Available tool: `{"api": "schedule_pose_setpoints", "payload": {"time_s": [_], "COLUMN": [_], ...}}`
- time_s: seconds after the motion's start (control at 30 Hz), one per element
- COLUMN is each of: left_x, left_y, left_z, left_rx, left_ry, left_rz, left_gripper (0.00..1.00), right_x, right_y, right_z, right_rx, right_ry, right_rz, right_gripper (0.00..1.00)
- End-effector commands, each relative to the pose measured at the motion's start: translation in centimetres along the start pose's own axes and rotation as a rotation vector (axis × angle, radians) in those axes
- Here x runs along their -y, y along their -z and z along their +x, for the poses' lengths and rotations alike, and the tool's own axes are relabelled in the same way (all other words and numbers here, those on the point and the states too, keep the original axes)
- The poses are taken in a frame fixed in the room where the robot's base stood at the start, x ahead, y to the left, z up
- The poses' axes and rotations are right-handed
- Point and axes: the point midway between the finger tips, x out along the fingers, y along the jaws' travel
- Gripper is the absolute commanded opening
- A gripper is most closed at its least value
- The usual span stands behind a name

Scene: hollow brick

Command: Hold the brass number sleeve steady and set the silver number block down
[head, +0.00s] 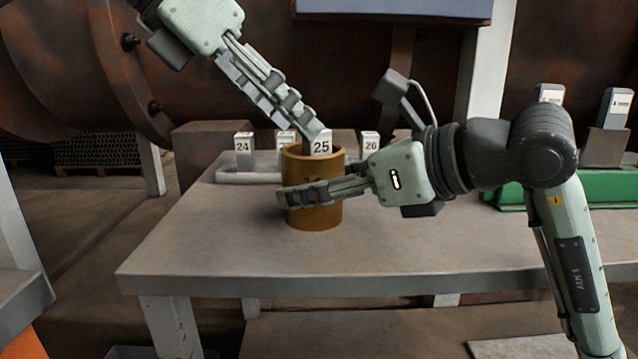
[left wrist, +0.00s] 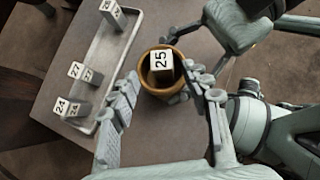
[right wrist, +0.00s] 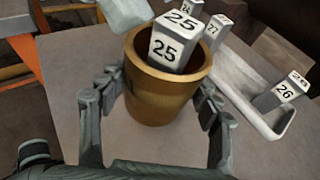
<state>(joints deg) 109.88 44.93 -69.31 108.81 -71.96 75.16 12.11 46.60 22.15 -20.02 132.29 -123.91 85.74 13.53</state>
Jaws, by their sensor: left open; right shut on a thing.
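The brass sleeve (head: 325,215) stands upright on the table, an open cup shape. The silver block marked 25 (head: 321,148) is inside it, with its white numbered top above the rim. The block also shows in the left wrist view (left wrist: 161,62) and leans slightly in the right wrist view (right wrist: 172,48). Its lower end is hidden in the sleeve. My right gripper (right wrist: 158,98) is shut on the sleeve, one finger on each side. My left gripper (head: 314,130) comes down from the upper left, its fingers open and apart around the block's top; contact is not clear.
Behind the sleeve, a pale tray (left wrist: 92,75) holds blocks marked 24 (head: 243,147), 26 (head: 370,143) and 27 (right wrist: 216,30). A green stand (head: 500,190) with upright blocks is at the right. The table (head: 210,240) is clear left of the sleeve.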

Motion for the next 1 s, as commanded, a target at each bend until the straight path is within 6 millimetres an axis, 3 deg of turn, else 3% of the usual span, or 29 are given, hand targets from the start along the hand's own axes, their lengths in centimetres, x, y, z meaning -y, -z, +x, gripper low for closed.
{"api": "schedule_pose_setpoints", "payload": {"time_s": [0.5,0.7,1.0], "left_x": [0.0,0.0,0.0], "left_y": [-0.1,0.0,0.0], "left_z": [-9.8,-11.5,-11.6], "left_rx": [0.003,0.002,0.001], "left_ry": [-0.001,-0.001,0.0], "left_rz": [0.0,-0.001,0.0], "left_gripper": [0.48,0.48,0.48], "right_x": [0.0,0.0,0.0], "right_y": [0.1,0.1,0.1], "right_z": [0.0,0.0,0.0], "right_rx": [-0.002,-0.002,-0.002], "right_ry": [0.0,0.0,0.0], "right_rz": [-0.001,-0.001,-0.001], "right_gripper": [0.17,0.17,0.17]}}
